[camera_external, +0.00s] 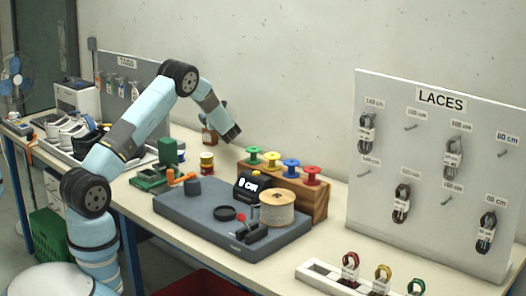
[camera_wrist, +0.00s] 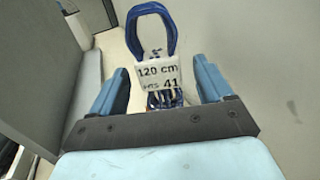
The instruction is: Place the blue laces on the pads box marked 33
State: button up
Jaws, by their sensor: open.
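The blue laces (camera_wrist: 151,30) show in the wrist view as a looped bundle with a white tag (camera_wrist: 158,72) reading "120 cm" and 41. They lie between the two fingers of my gripper (camera_wrist: 161,66), which are apart, with room on both sides of the tag. In the external view my gripper (camera_external: 231,132) points down and right above the back of the bench, near the spools. I cannot make out the blue laces there. No pads box marked 33 can be made out in either view.
A wooden rack (camera_external: 290,188) with coloured spools stands below and right of my gripper. In front are a grey platform (camera_external: 206,216) with a cord reel (camera_external: 277,209) and a display. The LACES board (camera_external: 388,115) stands right.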

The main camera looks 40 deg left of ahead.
jog(key=v, duration=0.9)
jog(key=s+d+r+n+g+h, duration=0.1)
jog(key=s+r+n+g+h, duration=0.2)
jog(key=s+r+n, duration=0.65)
jog(key=s+d+r+n+g+h, duration=0.25)
jog(key=s+r, duration=0.45)
jog(key=s, duration=0.8)
jog(key=s+d+r+n+t+h, duration=0.1)
jog(key=s+d+n+h, duration=0.2)
jog(key=s+d, duration=0.3)
jog(key=s+d+r+n+t+h, duration=0.1)
jog(key=s+d+n+h, duration=0.3)
jog(key=s, duration=1)
jog(key=s+d+r+n+t+h, duration=0.1)
jog(key=s+d+n+t+h, duration=0.1)
jog(key=s+d, duration=0.5)
jog(key=shift+s+d+r+n+h, duration=0.35)
jog(key=shift+s+n+h, duration=0.55)
jog(key=shift+s, duration=0.85)
